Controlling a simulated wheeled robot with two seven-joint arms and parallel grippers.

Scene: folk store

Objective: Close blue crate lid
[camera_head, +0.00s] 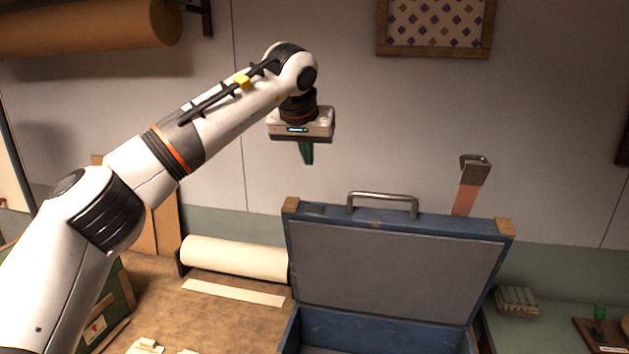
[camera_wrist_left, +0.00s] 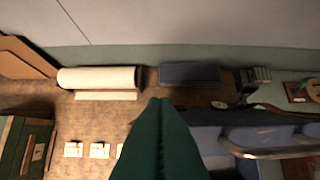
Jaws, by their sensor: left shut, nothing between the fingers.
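The blue crate (camera_head: 380,333) stands on the counter with its lid (camera_head: 397,262) raised open, leaning slightly back. The lid has a grey inner panel, tan corner pieces and a metal handle (camera_head: 383,200) on its top edge. My left gripper (camera_head: 306,160) is shut and empty, with green fingers pointing down. In the head view it appears above and to the left of the lid, apart from it. In the left wrist view my shut fingers (camera_wrist_left: 160,115) fill the lower middle, and the handle (camera_wrist_left: 270,150) shows to their right. My right gripper is not in view.
A cream paper roll (camera_head: 235,258) lies left of the crate. A green box (camera_head: 112,300) stands at the far left. A small stack (camera_head: 516,299) lies right of the crate. A metal-ended tool (camera_head: 470,183) shows behind the lid. Space above the lid is clear.

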